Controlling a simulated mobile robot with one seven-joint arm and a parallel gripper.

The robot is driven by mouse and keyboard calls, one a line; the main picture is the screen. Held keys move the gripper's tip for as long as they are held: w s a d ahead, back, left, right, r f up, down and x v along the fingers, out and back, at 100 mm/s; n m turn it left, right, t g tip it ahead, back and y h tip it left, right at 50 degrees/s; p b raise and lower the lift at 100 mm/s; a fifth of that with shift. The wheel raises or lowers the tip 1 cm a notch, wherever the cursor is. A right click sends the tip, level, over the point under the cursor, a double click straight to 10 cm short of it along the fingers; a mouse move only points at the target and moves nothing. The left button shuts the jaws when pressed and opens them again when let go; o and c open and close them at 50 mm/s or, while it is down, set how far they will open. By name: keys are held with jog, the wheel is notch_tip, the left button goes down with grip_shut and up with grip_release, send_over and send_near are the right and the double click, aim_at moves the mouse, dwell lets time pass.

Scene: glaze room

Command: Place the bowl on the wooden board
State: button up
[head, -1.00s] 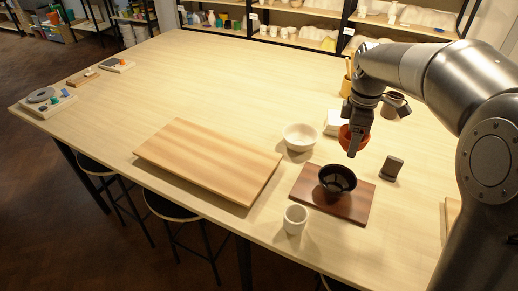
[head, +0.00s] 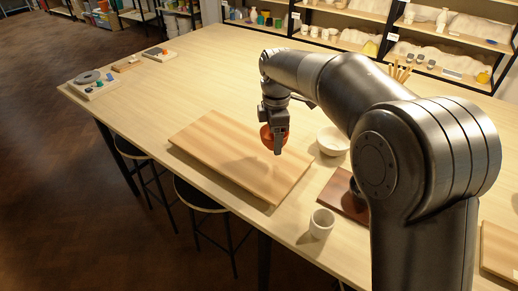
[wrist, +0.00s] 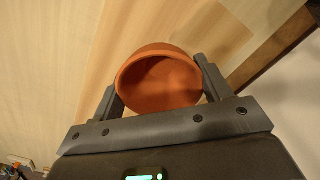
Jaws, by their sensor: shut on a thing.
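My gripper (head: 277,146) is shut on an orange-red bowl (head: 266,137) and holds it above the right part of the large pale wooden board (head: 212,148). The height of the bowl over the board is hard to judge. In the wrist view the bowl (wrist: 158,82) sits between both fingers of my gripper (wrist: 155,80), tilted with its opening partly towards the camera. Wood grain of the board (wrist: 90,45) shows behind it. The top of the board looks bare apart from shadow.
A white bowl (head: 332,141) stands right of the board. A white cup (head: 321,223) stands near the front edge. A dark wooden board (head: 343,199) is partly hidden by my arm, with a dark bowl on it. Small trays (head: 93,84) lie far left.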

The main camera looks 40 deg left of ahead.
aim_at(261, 160)
jog(key=a+f, duration=0.1)
jog(key=s+a+f, duration=0.1)
jog(key=a, duration=0.1)
jog(key=shift+a, duration=0.25)
jog(key=shift+s+f, duration=0.1)
jog(key=shift+f, duration=2)
jog(key=shift+f, duration=0.15)
jog(key=o, duration=1)
notch_tip(261, 160, up, 12)
jog(key=shift+r, duration=0.2)
